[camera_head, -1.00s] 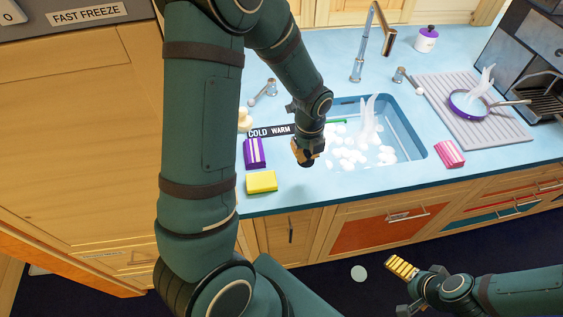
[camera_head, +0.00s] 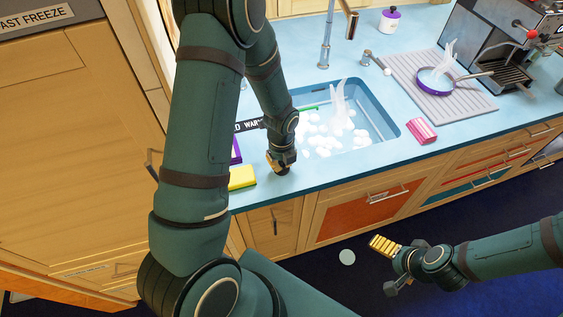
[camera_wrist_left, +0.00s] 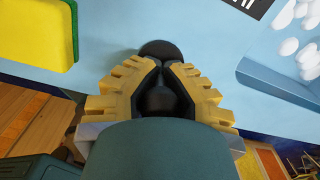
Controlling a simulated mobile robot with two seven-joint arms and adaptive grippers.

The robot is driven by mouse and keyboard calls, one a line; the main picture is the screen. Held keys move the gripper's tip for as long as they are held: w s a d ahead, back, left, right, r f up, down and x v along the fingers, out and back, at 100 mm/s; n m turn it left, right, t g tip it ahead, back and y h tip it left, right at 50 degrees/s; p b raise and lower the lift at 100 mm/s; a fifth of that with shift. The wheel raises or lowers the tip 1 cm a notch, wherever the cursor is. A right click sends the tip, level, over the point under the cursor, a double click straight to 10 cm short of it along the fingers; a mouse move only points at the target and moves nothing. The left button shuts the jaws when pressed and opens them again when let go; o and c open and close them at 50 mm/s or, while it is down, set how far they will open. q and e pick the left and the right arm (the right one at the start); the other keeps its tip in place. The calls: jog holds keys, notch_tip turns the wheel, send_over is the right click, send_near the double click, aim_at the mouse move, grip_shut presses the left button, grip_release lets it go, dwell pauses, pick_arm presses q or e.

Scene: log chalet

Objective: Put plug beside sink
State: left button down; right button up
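The sink (camera_head: 385,118) is a blue basin set in a light blue counter, with white suds inside. My left gripper (camera_head: 281,163) is low over the counter at the sink's front left corner, outside the basin. In the left wrist view its yellow-toothed fingers (camera_wrist_left: 160,92) are closed around a dark rounded knob, and a black disc, apparently the plug (camera_wrist_left: 158,48), shows just beyond the fingertips. I cannot tell if the plug touches the counter. My right gripper (camera_head: 385,246) hangs low in front of the cabinets, over the floor; its finger opening is unclear.
A yellow sponge (camera_head: 242,178) lies left of my left gripper, also in the left wrist view (camera_wrist_left: 35,32). A pink striped sponge (camera_head: 421,130) lies right of the sink. A purple pan (camera_head: 436,82) stands on the grey drainer (camera_head: 410,72). The tap (camera_head: 326,45) rises behind the sink.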

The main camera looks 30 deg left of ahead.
pick_arm(q)
jog(key=shift+f, duration=0.2)
jog(key=c, duration=1.1)
grip_release()
jog(key=shift+c, duration=0.2)
